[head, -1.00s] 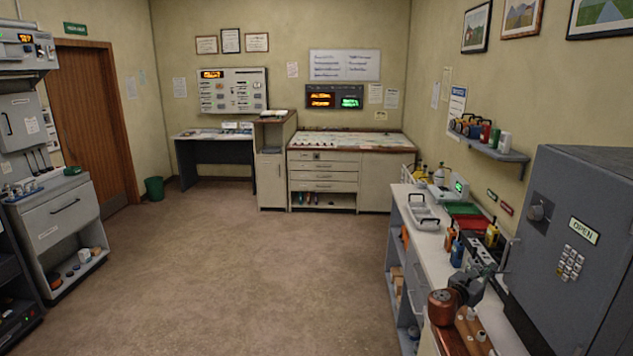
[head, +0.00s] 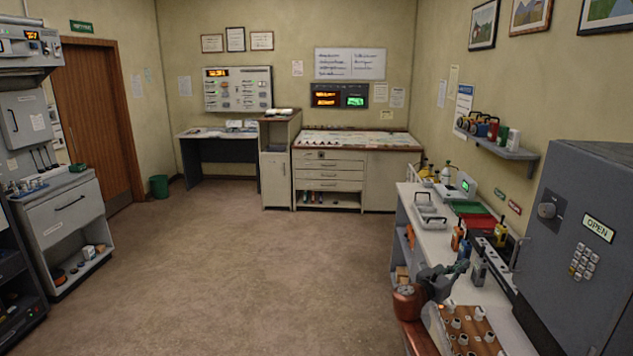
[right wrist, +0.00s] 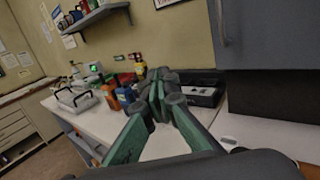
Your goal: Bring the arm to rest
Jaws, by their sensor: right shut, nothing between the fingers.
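My right gripper (head: 460,268) is over the front part of the white counter (head: 437,232) along the right wall, its arm bent in from below. In the right wrist view its green-padded fingers (right wrist: 160,98) are closed together with nothing between them. They point along the counter towards the bottles, apart from them. My left gripper is not in view.
A wooden board with several white pegs (head: 470,330) lies close to my right arm. Bottles (head: 457,238), a white wire-handled tray (head: 430,215) and a grey cabinet marked OPEN (head: 575,250) are near. The floor (head: 230,265) to the left is clear.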

